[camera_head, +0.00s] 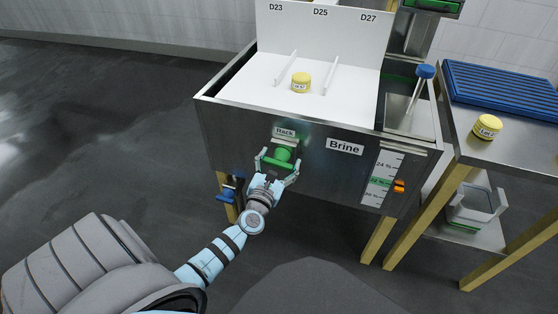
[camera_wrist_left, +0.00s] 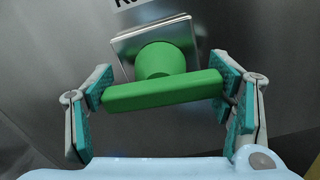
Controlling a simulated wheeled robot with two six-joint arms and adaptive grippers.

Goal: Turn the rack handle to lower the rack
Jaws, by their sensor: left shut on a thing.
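The green rack handle (camera_head: 283,155) sits on the front of the steel brine tank, under the "Rack" label (camera_head: 283,132). My left gripper (camera_head: 278,163) is at the handle and shut on it. In the left wrist view the handle's green bar (camera_wrist_left: 162,91) lies nearly level, tilted slightly up to the right, with a finger pad of my left gripper (camera_wrist_left: 165,96) at each end. Behind the bar is its round green hub on a square metal plate (camera_wrist_left: 128,47). The white rack (camera_head: 250,78) is in the tank top, holding a yellow cheese (camera_head: 301,83). My right gripper is not in view.
The brine tank (camera_head: 228,133) has a level scale (camera_head: 381,178) at right and a blue-knobbed tool (camera_head: 425,72) on top. A side table (camera_head: 520,150) holds another yellow cheese (camera_head: 487,127) and a blue grate (camera_head: 500,88). The floor at left is clear.

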